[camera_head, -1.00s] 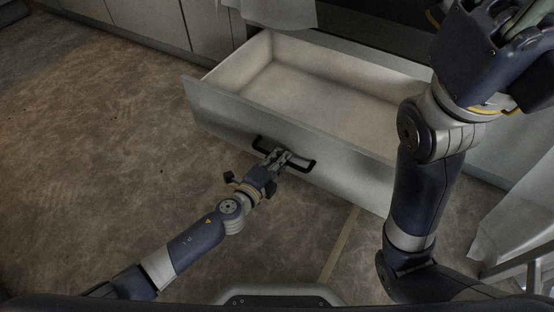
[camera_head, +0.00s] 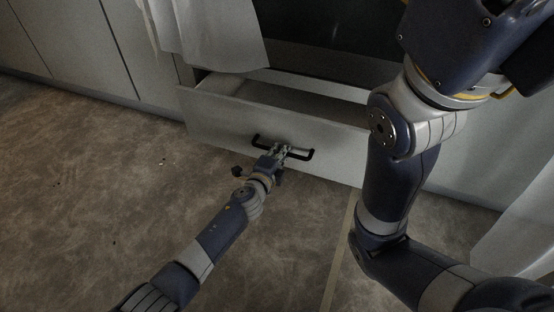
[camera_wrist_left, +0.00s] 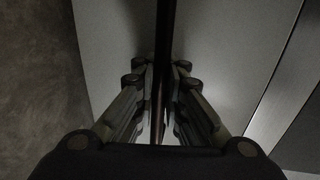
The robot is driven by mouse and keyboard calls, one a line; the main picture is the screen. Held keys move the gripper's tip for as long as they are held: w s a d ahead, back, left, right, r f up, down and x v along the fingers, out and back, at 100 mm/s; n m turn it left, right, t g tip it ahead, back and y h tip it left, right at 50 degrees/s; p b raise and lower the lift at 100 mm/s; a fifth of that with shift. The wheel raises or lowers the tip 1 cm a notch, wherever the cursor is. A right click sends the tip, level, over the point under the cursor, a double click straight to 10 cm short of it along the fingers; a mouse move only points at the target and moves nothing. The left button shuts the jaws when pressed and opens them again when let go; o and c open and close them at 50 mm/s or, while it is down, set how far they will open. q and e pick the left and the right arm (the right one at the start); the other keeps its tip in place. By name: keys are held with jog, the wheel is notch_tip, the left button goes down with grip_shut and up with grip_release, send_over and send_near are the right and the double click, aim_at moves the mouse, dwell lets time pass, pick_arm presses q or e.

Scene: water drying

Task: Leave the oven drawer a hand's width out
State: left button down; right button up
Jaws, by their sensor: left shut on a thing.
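The white oven drawer (camera_head: 225,122) is part-way out beneath the dark oven front in the head view. A narrow strip of its inside shows behind its front panel, and its depth is partly hidden. A black bar handle (camera_head: 300,154) runs across the panel. My left gripper (camera_head: 281,151) is shut on the handle near its middle. In the left wrist view the dark handle bar (camera_wrist_left: 164,60) runs between the fingers of my left gripper (camera_wrist_left: 158,115), with the pale panel behind it. My right arm rises at the right of the head view; its fingers are out of frame.
A pale cloth (camera_head: 215,35) hangs in front of the oven (camera_head: 330,40), above the drawer's left part. White cabinets (camera_head: 75,45) line the left. The brown floor (camera_head: 90,170) in front of the drawer is clear apart from small specks.

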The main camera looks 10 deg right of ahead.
pick_arm(q)
jog(key=shift+w+d+r, duration=0.1)
jog(key=shift+w+d, duration=0.15)
jog(key=shift+w, duration=0.2)
jog(key=c, duration=1.7)
grip_release()
jog(key=shift+v, duration=6.05)
